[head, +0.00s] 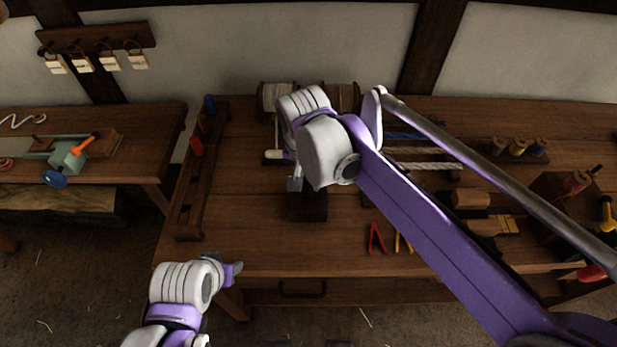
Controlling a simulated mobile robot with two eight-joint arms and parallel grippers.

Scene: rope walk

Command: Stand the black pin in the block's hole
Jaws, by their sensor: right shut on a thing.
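A dark block (308,208) stands on the workbench near its middle, partly covered by my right arm. My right gripper (294,184) points down right at the block's left upper side and is shut. The thing between its fingers is most likely the black pin, but I cannot make the pin out against the dark block and the arm. The block's hole is hidden too. My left gripper (234,271) is low at the bench's front left edge, away from the block; whether its fingers are open is unclear.
A wooden rack (186,212) with a blue pin (209,104) and a red pin (197,146) stands left of the block. Rope spools (341,97) are behind. Red pliers (377,240) lie to the right. Bare bench (252,225) lies between rack and block.

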